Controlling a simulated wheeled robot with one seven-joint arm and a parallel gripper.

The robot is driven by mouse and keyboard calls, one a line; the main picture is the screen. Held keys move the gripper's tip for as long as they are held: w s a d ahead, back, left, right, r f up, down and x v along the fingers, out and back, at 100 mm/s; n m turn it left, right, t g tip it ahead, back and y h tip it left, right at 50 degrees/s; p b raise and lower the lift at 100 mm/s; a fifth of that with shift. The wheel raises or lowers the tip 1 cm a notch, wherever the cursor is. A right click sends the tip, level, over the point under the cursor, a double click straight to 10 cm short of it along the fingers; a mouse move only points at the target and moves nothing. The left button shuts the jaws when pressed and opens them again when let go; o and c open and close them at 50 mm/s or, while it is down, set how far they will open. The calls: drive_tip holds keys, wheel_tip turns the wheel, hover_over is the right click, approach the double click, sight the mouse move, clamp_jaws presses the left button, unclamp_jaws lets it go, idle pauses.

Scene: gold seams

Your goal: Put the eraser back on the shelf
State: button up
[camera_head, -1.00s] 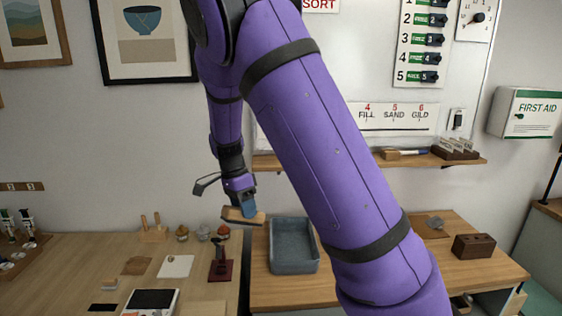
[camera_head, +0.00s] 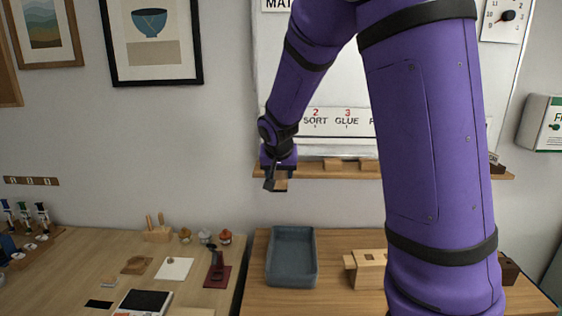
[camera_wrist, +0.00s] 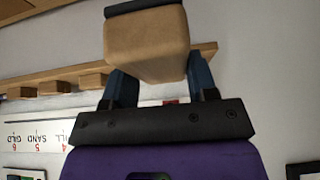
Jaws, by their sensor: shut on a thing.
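The eraser (camera_wrist: 147,45) is a tan wooden block with a dark strip along one face. It fills the top middle of the wrist view. My gripper (camera_head: 275,185) is shut on it, with one blue finger on each side. In the head view my gripper hangs at the left end of the wooden shelf (camera_head: 310,168), under the whiteboard. The wrist view shows the shelf (camera_wrist: 205,52) behind the eraser; I cannot tell whether they touch. My arm hides part of the shelf's right half.
Several small wooden blocks (camera_wrist: 55,87) sit along the shelf. Below are a grey tray (camera_head: 291,283) and a wooden box (camera_head: 368,268) on the right table. The left table holds a white card (camera_head: 174,268) and a dark red stand (camera_head: 217,275).

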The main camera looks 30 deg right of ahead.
drive_tip(key=w+d, duration=0.2)
drive_tip(key=w, duration=0.1)
drive_tip(key=w+d, duration=0.3)
drive_tip(key=w, duration=0.1)
drive_tip(key=w+d, duration=0.2)
drive_tip(key=w, duration=0.2)
drive_tip(key=shift+d, duration=0.2)
drive_tip(key=w, duration=0.1)
drive_tip(key=w+d, duration=0.1)
drive_tip(key=shift+w+d+f, duration=0.3)
drive_tip(key=shift+f, duration=0.45)
drive_tip(key=shift+f, duration=0.1)
drive_tip(key=o, duration=0.8)
